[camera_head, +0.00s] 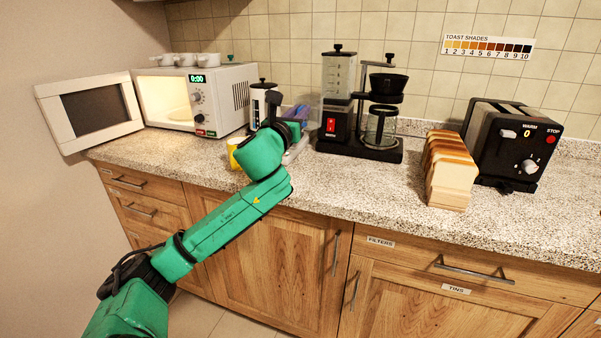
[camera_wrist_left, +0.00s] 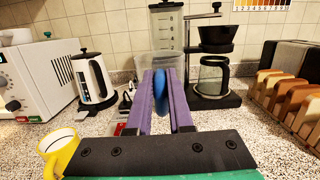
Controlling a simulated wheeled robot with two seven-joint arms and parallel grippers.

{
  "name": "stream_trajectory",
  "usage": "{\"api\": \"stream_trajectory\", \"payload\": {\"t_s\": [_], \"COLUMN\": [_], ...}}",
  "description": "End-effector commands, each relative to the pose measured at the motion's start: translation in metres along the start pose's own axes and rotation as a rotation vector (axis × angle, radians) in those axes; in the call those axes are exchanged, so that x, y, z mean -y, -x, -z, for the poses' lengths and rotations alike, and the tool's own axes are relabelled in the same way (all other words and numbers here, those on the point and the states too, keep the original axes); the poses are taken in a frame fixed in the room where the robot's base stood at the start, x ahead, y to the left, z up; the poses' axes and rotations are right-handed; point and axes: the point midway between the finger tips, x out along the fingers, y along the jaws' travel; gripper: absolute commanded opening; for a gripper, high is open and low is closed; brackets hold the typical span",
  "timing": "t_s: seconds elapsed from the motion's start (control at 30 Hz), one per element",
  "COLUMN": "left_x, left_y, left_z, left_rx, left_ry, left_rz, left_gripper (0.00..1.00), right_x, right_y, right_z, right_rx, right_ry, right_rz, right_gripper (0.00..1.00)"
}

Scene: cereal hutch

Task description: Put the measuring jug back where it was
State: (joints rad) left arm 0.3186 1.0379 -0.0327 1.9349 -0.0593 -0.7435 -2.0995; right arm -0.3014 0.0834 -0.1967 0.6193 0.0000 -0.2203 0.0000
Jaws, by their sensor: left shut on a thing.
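The measuring jug (camera_wrist_left: 160,62) is a clear vessel beyond my left fingertips in the left wrist view, with a blue part, seemingly its handle, between the fingers. My left gripper (camera_wrist_left: 163,90) has purple fingers and is shut on this blue part. In the head view the gripper (camera_head: 297,114) is over the counter, left of the coffee maker, partly behind my green arm. The jug is hard to make out there. I cannot tell whether its base touches the counter. My right gripper is not in view.
The counter (camera_head: 345,178) is clear in front. A kettle (camera_wrist_left: 95,77) and yellow mug (camera_wrist_left: 60,148) stand left of the gripper. The open microwave (camera_head: 205,97) is farther left. The coffee maker (camera_head: 375,140), toast rack (camera_head: 450,170) and toaster (camera_head: 512,145) stand right.

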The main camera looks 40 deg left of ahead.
Motion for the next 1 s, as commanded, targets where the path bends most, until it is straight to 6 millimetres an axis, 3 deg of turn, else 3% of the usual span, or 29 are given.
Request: {"api": "stream_trajectory", "payload": {"t_s": [0.03, 0.2, 0.5, 0.6, 0.9, 0.93, 1.0], "left_x": [0.000, -0.002, -0.003, -0.003, -0.003, -0.003, -0.003], "left_y": [0.003, 0.010, 0.017, 0.019, 0.019, 0.019, 0.019], "left_z": [0.025, 0.081, 0.137, 0.150, 0.152, 0.151, 0.151], "left_rx": [-0.006, -0.005, -0.001, 0.001, 0.002, 0.001, 0.001], "left_ry": [0.006, 0.008, 0.004, 0.002, -0.002, -0.001, -0.001], "left_rz": [0.000, -0.002, -0.002, -0.001, -0.001, -0.001, -0.001], "left_gripper": [0.00, 0.00, 0.00, 0.00, 0.00, 0.30, 0.49], "right_x": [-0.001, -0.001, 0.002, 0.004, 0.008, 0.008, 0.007], "right_y": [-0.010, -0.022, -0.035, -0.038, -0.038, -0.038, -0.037], "right_z": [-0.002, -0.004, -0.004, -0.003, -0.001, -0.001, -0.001], "right_rx": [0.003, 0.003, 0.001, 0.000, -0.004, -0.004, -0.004], "right_ry": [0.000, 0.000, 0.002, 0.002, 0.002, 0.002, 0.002], "right_rz": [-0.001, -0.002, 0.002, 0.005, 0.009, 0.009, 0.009], "right_gripper": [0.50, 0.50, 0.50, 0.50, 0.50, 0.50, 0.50]}}
